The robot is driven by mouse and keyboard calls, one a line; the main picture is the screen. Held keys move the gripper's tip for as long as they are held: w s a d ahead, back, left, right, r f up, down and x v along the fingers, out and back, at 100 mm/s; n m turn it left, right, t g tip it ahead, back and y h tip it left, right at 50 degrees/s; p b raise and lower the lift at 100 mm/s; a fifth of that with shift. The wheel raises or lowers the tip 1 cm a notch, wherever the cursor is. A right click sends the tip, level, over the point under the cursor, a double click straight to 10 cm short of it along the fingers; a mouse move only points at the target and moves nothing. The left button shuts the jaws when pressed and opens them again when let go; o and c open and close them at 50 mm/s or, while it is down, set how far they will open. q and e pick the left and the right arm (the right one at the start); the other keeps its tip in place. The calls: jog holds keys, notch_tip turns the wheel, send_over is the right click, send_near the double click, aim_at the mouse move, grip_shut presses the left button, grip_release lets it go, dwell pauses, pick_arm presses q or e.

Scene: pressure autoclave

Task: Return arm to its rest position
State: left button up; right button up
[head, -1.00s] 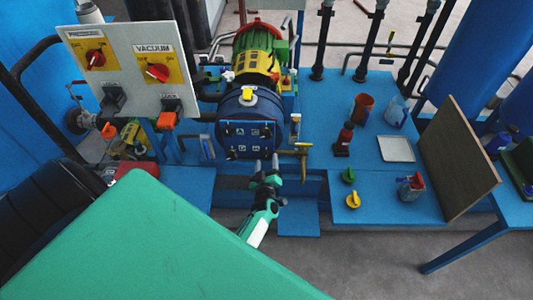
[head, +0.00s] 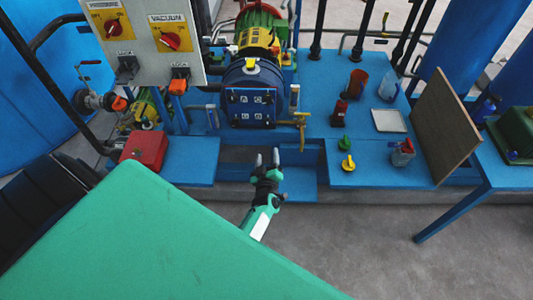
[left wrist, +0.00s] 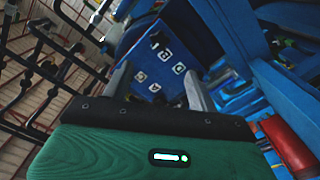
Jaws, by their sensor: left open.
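My left gripper (head: 267,158) is open and empty, in the lower middle of the head view. It points toward the blue autoclave (head: 250,106) but stays apart from it, lower in the picture. In the left wrist view both fingers (left wrist: 156,88) stand apart, with the blue autoclave front (left wrist: 158,62) and its square markers beyond them. My green and black left forearm shows below the gripper in the head view. My right gripper is not in either view.
A control panel (head: 140,45) with two red knobs stands upper left. A red box (head: 144,149) sits left. Grey floor (head: 350,235) is open in front.

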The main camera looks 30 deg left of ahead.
pick_arm(q)
jog(key=s+d+f+m+g+h, duration=0.3)
jog(key=s+d+f+m+h, duration=0.15)
jog(key=s+f, duration=0.6)
jog(key=s+d+f+m+g+h, duration=0.2)
jog(key=s+d+f+m+h, duration=0.4)
jog(key=f, duration=0.7)
jog(key=s+a+f+m+g, duration=0.1)
jog(key=s+f+g, duration=0.2)
jog(key=s, duration=0.8)
jog(key=s+a+f+m+g+y, duration=0.1)
jog(key=s+f, duration=0.4)
jog(key=s, duration=0.6)
jog(key=s+a+f+m+g, duration=0.1)
jog(key=s+f+m+g, duration=0.2)
jog(key=s, duration=0.8)
jog(key=shift+s+a+f+g, duration=0.15)
jog(key=shift+s+f+g, duration=0.25)
jog(key=shift+f+g, duration=0.7)
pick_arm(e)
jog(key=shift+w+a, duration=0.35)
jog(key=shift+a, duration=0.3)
pick_arm(q)
jog(key=shift+r, duration=0.15)
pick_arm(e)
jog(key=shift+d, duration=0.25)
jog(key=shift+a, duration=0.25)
